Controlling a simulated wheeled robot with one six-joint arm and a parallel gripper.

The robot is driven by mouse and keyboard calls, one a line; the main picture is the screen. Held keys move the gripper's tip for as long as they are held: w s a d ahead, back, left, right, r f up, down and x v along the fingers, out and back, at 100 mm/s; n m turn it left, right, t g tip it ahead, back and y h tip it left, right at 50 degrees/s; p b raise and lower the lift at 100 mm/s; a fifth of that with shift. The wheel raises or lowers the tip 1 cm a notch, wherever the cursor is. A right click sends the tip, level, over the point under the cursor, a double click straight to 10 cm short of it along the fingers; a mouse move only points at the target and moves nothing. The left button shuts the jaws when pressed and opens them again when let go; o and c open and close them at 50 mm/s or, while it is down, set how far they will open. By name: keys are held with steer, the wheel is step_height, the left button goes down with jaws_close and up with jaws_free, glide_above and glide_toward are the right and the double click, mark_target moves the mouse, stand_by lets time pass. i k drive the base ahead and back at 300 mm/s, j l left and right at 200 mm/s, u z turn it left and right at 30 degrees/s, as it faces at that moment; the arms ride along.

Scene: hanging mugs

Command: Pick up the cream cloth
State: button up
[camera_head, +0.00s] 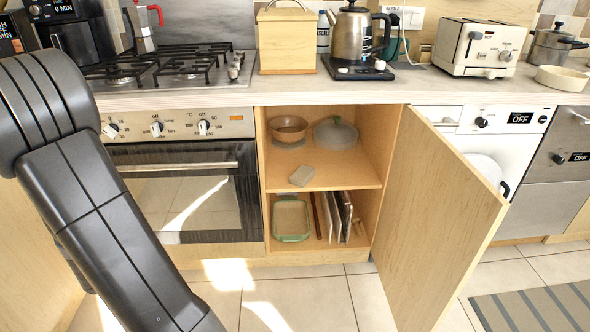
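A small beige-grey flat block (302,175) lies at the front of the upper shelf in the open cabinet. It may be the cream cloth, but I cannot tell for sure at this size. No other cloth shows clearly. My arm (90,200) crosses the left side of the view, in front of the stove and oven. My gripper is outside the picture, so its state and any held thing are hidden.
The cabinet door (440,220) stands open to the right. A brown bowl (288,128) and a lidded pot (336,134) sit deeper on the shelf. Below are a green dish (291,221) and upright boards (338,215).

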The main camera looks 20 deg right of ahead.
mark_target(301, 178)
steer(key=i+l+z, duration=0.2)
steer(key=z, duration=0.25)
steer(key=i+l+z, duration=0.1)
steer(key=z, duration=0.35)
steer(key=i+z, duration=0.4)
steer(key=i+j+z, duration=0.1)
steer(key=z, duration=0.35)
steer(key=i+u, duration=0.3)
steer(key=i+l+u, duration=0.15)
steer(key=u, duration=0.15)
